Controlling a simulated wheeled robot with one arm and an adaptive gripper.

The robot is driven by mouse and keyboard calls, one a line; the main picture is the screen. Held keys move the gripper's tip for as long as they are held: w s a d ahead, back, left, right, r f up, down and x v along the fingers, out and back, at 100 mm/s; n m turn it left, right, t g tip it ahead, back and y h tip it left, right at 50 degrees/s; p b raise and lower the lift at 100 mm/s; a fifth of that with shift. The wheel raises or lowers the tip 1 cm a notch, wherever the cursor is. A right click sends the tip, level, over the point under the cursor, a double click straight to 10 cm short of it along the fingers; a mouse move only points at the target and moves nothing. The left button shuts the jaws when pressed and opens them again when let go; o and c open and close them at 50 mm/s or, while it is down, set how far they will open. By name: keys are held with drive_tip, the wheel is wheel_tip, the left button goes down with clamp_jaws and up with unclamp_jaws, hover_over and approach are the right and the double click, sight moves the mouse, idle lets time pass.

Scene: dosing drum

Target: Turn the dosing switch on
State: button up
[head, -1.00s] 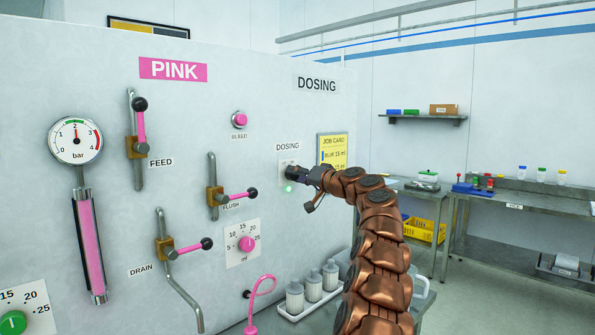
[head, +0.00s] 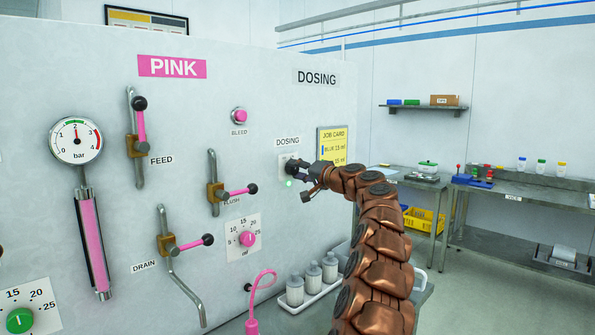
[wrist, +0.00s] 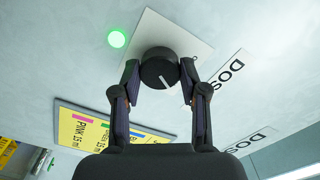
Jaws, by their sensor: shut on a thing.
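The dosing switch is a round black knob (wrist: 158,66) on a white plate (wrist: 188,33), with a short white mark on its face. In the wrist view the fingers of my gripper (wrist: 159,78) are on both sides of the knob, shut on it. In the head view my gripper (head: 297,171) is at the panel under the small DOSING label (head: 288,142), and it hides most of the knob. A green lamp (wrist: 117,39) beside the plate is lit; it also shows in the head view (head: 289,183). The switch's position lettering is mostly hidden.
A yellow job card (head: 332,146) hangs just right of the switch. Left on the panel are the flush lever (head: 238,191), bleed button (head: 239,115) and pink dial (head: 248,239). Bottles (head: 312,277) stand on a tray below. Benches stand at the right.

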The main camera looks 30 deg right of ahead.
drive_tip(key=o, duration=1.1)
drive_tip(key=shift+o, duration=0.2)
drive_tip(key=v, duration=1.2)
